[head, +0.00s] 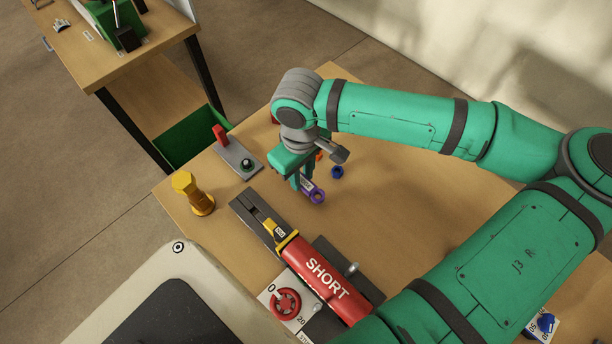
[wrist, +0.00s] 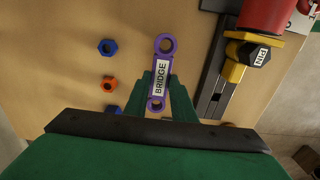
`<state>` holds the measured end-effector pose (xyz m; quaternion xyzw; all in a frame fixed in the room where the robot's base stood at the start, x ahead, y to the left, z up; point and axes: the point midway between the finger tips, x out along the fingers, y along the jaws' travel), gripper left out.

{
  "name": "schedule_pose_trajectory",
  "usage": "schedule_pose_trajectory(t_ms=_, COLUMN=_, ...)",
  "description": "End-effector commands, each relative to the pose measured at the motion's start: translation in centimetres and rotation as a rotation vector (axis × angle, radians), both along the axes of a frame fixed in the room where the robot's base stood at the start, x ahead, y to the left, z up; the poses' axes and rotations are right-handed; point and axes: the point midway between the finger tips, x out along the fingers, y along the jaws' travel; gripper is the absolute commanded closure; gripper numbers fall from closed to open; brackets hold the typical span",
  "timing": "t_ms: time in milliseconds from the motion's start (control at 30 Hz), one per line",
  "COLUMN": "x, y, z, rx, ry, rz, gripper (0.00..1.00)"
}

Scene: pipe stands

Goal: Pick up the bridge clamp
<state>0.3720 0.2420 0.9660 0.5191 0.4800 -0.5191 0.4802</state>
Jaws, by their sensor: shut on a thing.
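The bridge clamp (wrist: 161,72) is a purple bar with a ring at each end and a white label reading BRIDGE. In the wrist view it lies between my two green fingers, which are shut on its middle. In the head view the clamp (head: 317,195) shows partly below my gripper (head: 302,183), with the rest hidden by the fingers. It is at or just above the wooden table top; I cannot tell whether it touches.
A red pipe marked SHORT (head: 325,279) with a yellow collar lies in a dark stand right beside the clamp. Blue (wrist: 107,46) and orange nuts (wrist: 109,84) lie on the other side.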

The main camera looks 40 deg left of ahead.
Motion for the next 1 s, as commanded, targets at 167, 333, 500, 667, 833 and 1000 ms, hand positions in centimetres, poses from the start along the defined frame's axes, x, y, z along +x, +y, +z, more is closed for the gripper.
schedule_pose_trajectory(t_ms=167, x=-3.4, y=0.3, z=4.0, rx=0.003, ry=-0.001, rz=0.006, gripper=1.0)
schedule_pose_trajectory(t_ms=333, x=-7.3, y=0.6, z=5.8, rx=0.002, ry=0.0, rz=0.008, gripper=1.0)
schedule_pose_trajectory(t_ms=500, x=-10.2, y=0.8, z=7.1, rx=0.001, ry=0.0, rz=0.005, gripper=1.0)
schedule_pose_trajectory(t_ms=667, x=-11.7, y=0.9, z=7.8, rx=0.001, ry=0.0, rz=0.003, gripper=1.0)
schedule_pose_trajectory(t_ms=833, x=-12.3, y=0.9, z=8.0, rx=0.0, ry=0.0, rz=0.0, gripper=1.0)
schedule_pose_trajectory(t_ms=1000, x=-12.4, y=0.9, z=8.1, rx=0.0, ry=0.0, rz=0.0, gripper=1.0)
